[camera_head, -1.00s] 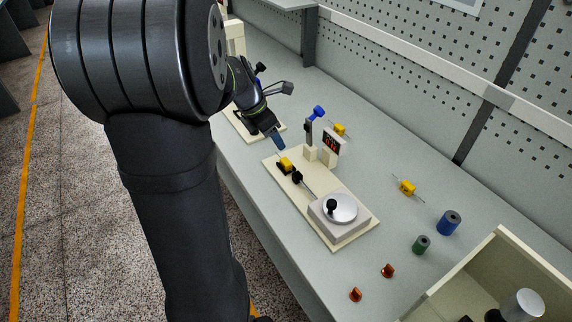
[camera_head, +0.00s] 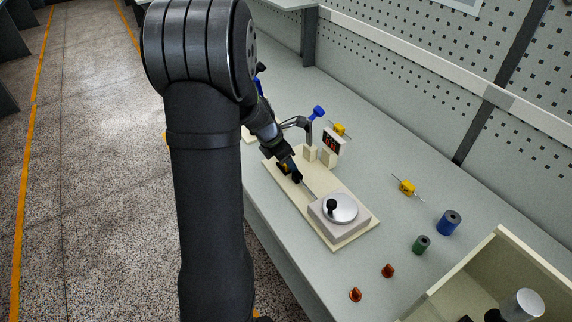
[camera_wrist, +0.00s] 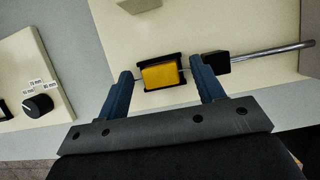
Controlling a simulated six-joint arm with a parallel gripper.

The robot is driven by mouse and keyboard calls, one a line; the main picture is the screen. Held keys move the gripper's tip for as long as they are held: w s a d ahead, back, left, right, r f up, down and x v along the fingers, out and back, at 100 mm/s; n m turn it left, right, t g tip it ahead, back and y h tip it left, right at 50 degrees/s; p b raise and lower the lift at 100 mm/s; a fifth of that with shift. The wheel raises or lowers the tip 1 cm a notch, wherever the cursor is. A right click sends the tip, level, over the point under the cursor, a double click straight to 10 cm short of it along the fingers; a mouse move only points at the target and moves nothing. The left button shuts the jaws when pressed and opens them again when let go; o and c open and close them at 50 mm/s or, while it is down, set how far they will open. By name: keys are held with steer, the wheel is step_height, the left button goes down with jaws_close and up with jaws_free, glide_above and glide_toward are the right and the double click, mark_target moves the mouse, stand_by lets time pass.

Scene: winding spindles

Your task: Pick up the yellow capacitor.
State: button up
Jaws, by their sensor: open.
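In the wrist view a yellow capacitor (camera_wrist: 160,76) sits in a black holder on the cream winding base (camera_wrist: 100,25), in line with a metal shaft (camera_wrist: 270,50). My gripper (camera_wrist: 161,72) is open, with one blue finger on each side of this capacitor and visible gaps between. In the head view my gripper (camera_head: 287,170) is low over the far end of the winder's base (camera_head: 335,240) and mostly hides that capacitor. Two more yellow capacitors with wire leads lie on the bench, one (camera_head: 407,188) right of the winder and one (camera_head: 339,129) behind the display.
The winder has a round metal disc (camera_head: 340,208), a red-digit display (camera_head: 331,142) and a blue-handled post (camera_head: 317,113). Blue (camera_head: 449,222) and green (camera_head: 421,244) spools, two orange parts (camera_head: 387,270) and a cream bin (camera_head: 480,262) are at right. A knob panel (camera_wrist: 38,105) is beside my gripper.

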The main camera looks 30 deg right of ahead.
steer(key=c, duration=1.1)
steer(key=shift+o, duration=0.2)
